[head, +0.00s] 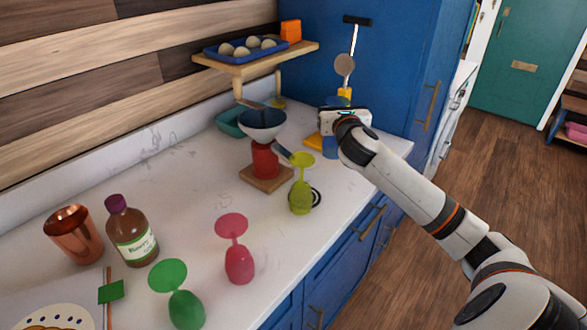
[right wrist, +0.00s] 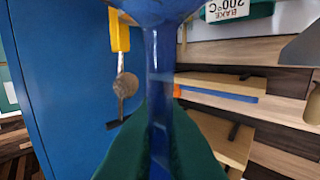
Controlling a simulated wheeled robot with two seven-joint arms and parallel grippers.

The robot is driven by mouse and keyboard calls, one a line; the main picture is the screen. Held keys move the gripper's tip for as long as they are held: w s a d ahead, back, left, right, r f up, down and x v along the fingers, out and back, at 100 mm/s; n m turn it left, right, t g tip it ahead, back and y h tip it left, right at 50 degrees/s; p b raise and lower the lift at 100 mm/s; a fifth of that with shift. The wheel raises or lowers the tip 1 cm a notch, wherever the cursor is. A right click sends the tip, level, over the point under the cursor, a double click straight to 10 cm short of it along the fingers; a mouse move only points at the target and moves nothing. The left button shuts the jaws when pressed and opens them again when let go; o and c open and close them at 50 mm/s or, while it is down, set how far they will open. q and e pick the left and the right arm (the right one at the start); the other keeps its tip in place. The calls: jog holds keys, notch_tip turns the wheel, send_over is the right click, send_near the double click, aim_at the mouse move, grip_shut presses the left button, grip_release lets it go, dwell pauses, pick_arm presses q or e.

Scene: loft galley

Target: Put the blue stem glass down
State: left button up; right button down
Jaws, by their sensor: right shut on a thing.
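The blue stem glass (head: 331,148) is in my right gripper (head: 334,124) at the far right end of the counter, in front of the blue cabinet. Its bowl points down and its foot shows behind the gripper. In the right wrist view, my right gripper (right wrist: 158,112) is shut on the stem of the blue stem glass (right wrist: 158,45), with the bowl at the picture's top. I cannot tell whether the bowl touches the counter (head: 190,190). My left gripper is not in view.
Green (head: 186,308), pink (head: 238,263) and yellow-green (head: 301,196) stem glasses stand bowl down along the front. A bowl (head: 262,124) sits on a red stand. A bottle (head: 132,235) and copper cup (head: 74,236) stand left.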

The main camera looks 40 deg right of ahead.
aim_at(334, 138)
jog(key=f, duration=0.2)
jog(key=d+f, duration=0.1)
jog(key=f, duration=0.2)
jog(key=shift+f, duration=0.4)
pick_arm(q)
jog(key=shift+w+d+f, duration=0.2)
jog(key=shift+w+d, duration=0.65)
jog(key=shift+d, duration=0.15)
pick_arm(e)
jog(key=shift+a+f, duration=0.15)
jog(key=shift+f, duration=1.8)
jog(key=c, duration=1.6)
grip_release()
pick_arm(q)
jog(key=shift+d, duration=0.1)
pick_arm(e)
jog(key=shift+o, duration=0.2)
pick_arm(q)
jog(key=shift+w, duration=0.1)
